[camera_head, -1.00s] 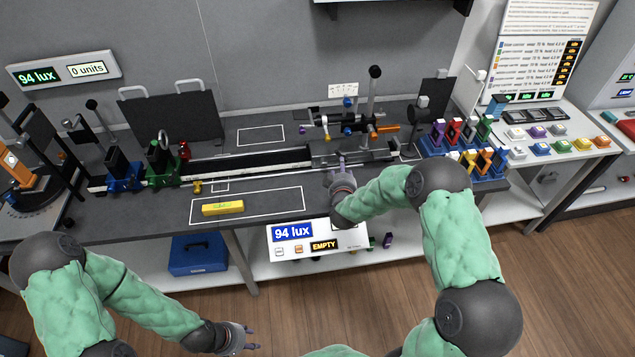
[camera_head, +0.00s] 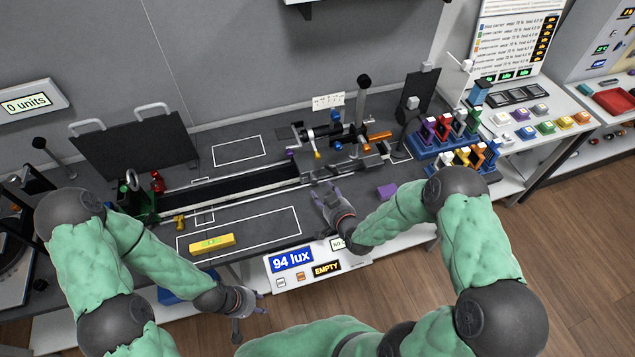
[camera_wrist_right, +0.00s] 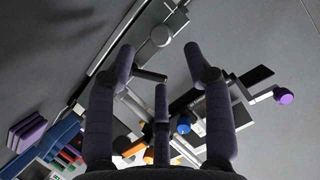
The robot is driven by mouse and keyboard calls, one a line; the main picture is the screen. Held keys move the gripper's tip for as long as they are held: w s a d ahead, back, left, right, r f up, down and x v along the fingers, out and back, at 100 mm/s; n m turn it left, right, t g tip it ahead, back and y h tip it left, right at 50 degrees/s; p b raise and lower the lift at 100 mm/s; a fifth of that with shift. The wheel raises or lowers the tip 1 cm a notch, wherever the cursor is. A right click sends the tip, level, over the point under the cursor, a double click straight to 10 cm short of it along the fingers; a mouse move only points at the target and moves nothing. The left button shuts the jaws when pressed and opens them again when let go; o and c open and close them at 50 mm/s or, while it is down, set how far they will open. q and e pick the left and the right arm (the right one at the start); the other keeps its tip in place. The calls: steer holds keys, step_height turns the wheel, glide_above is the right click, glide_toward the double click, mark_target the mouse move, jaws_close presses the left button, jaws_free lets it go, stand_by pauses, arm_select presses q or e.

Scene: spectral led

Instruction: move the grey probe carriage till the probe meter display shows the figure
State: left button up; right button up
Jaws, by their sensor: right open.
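The rail (camera_head: 225,188) runs along the bench. A grey carriage (camera_head: 340,167) seems to sit near its right end, under a post with a black ball knob (camera_head: 364,81); its exact outline is hard to tell. The probe meter display (camera_head: 291,261) on the front panel reads "94 lux". My right gripper (camera_head: 324,192) is open and empty, just in front of the rail and apart from the carriage. In the right wrist view its fingers (camera_wrist_right: 160,75) are spread, with nothing between them. My left gripper (camera_head: 252,311) looks open and empty, in front of the bench edge.
A yellow block (camera_head: 212,244) lies in a white outline on the bench front. Coloured holders (camera_head: 455,150) stand at the right. A green holder (camera_head: 136,200) stands at the rail's left. The panel also reads "EMPTY" (camera_head: 327,269).

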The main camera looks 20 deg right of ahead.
mark_target(315, 182)
steer(key=b+x, duration=0.1)
steer(key=x, duration=0.6)
steer(key=shift+w, duration=0.15)
jaws_close()
